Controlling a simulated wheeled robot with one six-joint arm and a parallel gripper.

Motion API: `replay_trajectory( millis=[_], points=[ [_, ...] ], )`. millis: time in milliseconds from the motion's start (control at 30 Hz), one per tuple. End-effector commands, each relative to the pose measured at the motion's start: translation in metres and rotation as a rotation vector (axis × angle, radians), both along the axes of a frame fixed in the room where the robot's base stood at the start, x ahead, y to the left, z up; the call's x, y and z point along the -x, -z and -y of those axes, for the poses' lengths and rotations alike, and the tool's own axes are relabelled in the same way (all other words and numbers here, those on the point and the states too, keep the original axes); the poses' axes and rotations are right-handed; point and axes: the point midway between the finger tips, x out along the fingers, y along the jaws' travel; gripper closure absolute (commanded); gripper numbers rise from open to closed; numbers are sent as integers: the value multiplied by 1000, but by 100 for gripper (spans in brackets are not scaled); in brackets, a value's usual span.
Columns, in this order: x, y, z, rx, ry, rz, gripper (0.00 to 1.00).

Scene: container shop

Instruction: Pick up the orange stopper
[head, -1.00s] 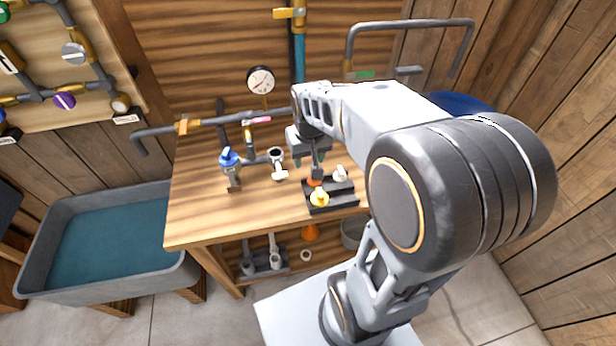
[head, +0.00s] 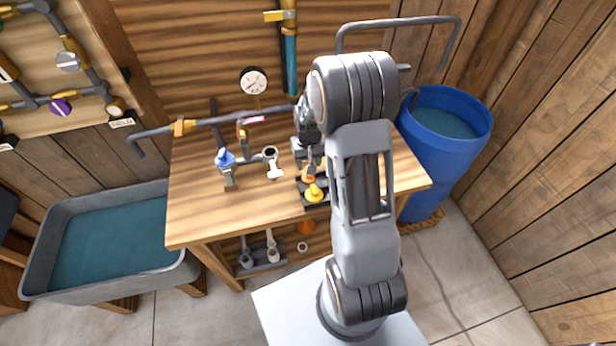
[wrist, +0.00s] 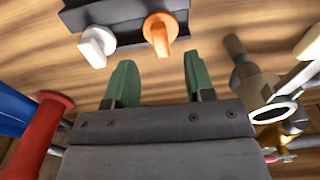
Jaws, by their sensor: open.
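The orange stopper (wrist: 158,30) stands in a black rack (wrist: 125,13) in the wrist view, just beyond my fingertips. In the head view the orange stopper (head: 308,175) shows small on the workbench, partly covered by my gripper. My gripper (wrist: 157,62) is open, its two green fingers apart with nothing between them. The orange stopper lies ahead of the gap between them, apart from both fingers. A white stopper (wrist: 97,45) sits in the same rack, to the left in the wrist view. A yellow stopper (head: 314,194) stands near the orange one in the head view.
A blue-handled valve (head: 226,160) and a grey tee fitting (head: 272,160) stand left of the rack on the bench (head: 200,215). A pipe with a gauge (head: 253,81) runs behind. A blue barrel (head: 445,150) is right, a water trough (head: 30,265) left.

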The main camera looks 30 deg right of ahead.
Motion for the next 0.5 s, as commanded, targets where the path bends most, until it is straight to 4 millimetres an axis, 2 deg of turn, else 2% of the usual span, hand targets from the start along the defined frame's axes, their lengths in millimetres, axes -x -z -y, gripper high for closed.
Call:
replay_trajectory(
  millis=[167, 500],
  points=[
    [1, 9, 0, -1, 0, -3, 51],
    [1, 50, -1, 0, 0, -2, 51]
  ],
)
